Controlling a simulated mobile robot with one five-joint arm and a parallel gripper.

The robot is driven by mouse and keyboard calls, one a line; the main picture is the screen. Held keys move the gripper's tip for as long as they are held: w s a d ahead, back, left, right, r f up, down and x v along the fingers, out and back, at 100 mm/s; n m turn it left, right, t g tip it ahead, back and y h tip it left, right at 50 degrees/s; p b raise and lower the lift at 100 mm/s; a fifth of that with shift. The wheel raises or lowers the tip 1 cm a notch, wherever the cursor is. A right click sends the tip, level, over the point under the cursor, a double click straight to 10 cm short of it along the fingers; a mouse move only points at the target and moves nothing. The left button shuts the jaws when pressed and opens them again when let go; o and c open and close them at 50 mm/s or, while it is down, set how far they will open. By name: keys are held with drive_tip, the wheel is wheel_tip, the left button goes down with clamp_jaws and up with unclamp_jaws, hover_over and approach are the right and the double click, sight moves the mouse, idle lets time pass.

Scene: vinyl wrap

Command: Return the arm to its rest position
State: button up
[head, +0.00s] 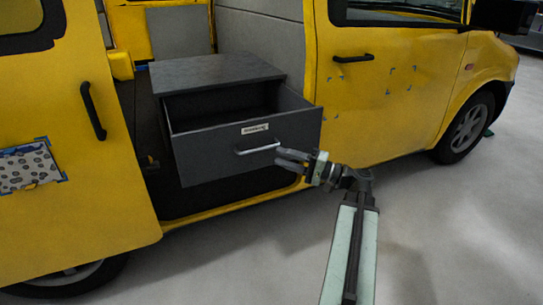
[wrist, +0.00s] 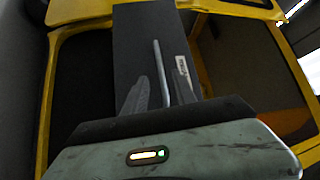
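My arm reaches from the bottom of the head view toward a dark grey drawer (head: 225,160) in the yellow van's side doorway. The drawer is pulled out, and the part of its inside that shows looks empty. My gripper (head: 278,156) is at the right end of the drawer's silver bar handle (head: 258,149). In the wrist view the two fingers (wrist: 160,92) are apart, with the handle (wrist: 162,70) showing between them. I cannot tell whether a finger touches the handle.
The yellow sliding door (head: 70,160) stands at the left and the yellow front door (head: 385,95) at the right. The drawer's cabinet top (head: 215,70) is behind the drawer. The grey floor (head: 460,230) is clear at the right.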

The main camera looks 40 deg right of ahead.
drive_tip(key=shift+s+d, duration=0.2)
drive_tip(key=shift+s, duration=0.1)
